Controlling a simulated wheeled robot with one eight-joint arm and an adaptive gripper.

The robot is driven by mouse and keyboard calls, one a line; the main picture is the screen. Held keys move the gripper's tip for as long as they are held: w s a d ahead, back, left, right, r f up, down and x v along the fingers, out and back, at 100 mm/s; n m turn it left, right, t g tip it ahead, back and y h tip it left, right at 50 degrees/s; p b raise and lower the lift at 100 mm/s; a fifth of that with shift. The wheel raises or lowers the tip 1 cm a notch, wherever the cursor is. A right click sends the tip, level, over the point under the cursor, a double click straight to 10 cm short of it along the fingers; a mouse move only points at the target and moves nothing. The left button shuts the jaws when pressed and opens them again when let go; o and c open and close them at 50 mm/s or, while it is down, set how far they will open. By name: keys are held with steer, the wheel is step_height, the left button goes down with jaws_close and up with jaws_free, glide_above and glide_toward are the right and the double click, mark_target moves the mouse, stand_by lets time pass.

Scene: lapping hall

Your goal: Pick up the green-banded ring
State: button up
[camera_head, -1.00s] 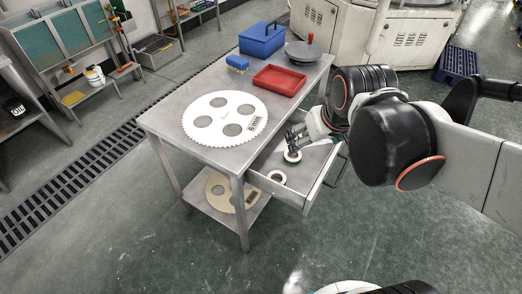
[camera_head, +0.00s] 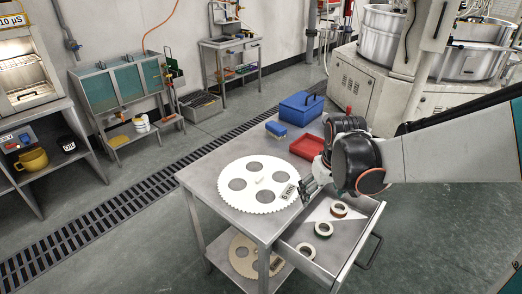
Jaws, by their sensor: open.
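Three pale rings lie flat in the open drawer (camera_head: 349,238). The middle ring (camera_head: 323,229) has a dark band that looks green. The front ring (camera_head: 306,250) also has a dark band, its colour hard to tell at this size. The back ring (camera_head: 338,209) looks reddish-brown banded. My gripper (camera_head: 306,190) is open and appears empty. It is above the drawer's table-side edge, beside the large white toothed disc, apart from the rings. My wrist is behind it to the right, and no ring is clearly hidden.
The toothed disc (camera_head: 261,207) covers much of the metal table (camera_head: 206,177). A red tray (camera_head: 306,146), blue box (camera_head: 300,108) and small blue block (camera_head: 276,129) are farther back. Another disc (camera_head: 243,262) lies on the lower shelf. Floor left of the table is clear.

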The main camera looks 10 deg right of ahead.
steer(key=w+d+f+g+p, duration=0.1)
steer(key=w+d+f+g, duration=0.1)
steer(key=w+d+f, duration=0.4)
steer(key=g+p, duration=0.1)
glide_above(324, 226)
steer(key=s, duration=0.2)
step_height(324, 226, down, 7)
steer(key=shift+m+y, duration=0.3)
steer(key=f+b, duration=0.1)
steer(key=f, duration=0.5)
steer(key=f+b, duration=0.1)
steer(key=f, duration=0.2)
steer(key=shift+w+a+f+b, duration=0.1)
steer(key=shift+w+a+b, duration=0.15)
steer(key=shift+a+b, duration=0.15)
steer(key=shift+f+b, duration=1.35)
steer(key=shift+f, duration=1.3)
steer(key=shift+s+r, duration=0.1)
steer(key=shift+c, duration=0.2)
steer(key=c, duration=1.3)
